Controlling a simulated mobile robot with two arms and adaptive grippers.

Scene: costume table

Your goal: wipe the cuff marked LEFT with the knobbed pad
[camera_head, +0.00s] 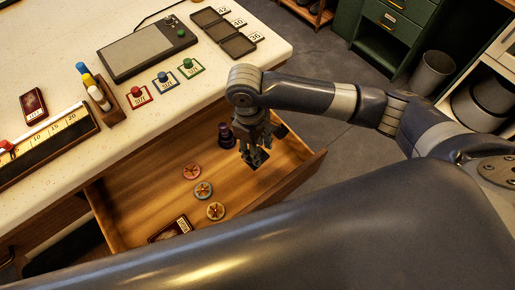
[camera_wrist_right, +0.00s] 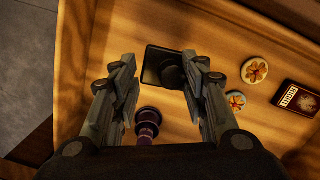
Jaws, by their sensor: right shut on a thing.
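My right gripper (camera_head: 256,152) hangs over the open drawer, pointing down. Its fingers (camera_wrist_right: 158,75) are shut on a flat, dark square thing (camera_wrist_right: 165,66), which may be the knobbed pad; I see no knob on it clearly. A dark purple knobbed piece (camera_head: 226,136) stands in the drawer beside the gripper; it also shows in the right wrist view (camera_wrist_right: 147,124). I cannot make out a cuff marked LEFT in either view. My left gripper is out of view.
The open drawer (camera_head: 130,212) holds several round tokens (camera_head: 203,190) and a dark labelled box (camera_head: 170,230). On the speckled tabletop (camera_head: 60,60) are a grey panel (camera_head: 147,50), open black cases (camera_head: 225,35), red, blue and green knobs on cards, and a wooden holder (camera_head: 100,104).

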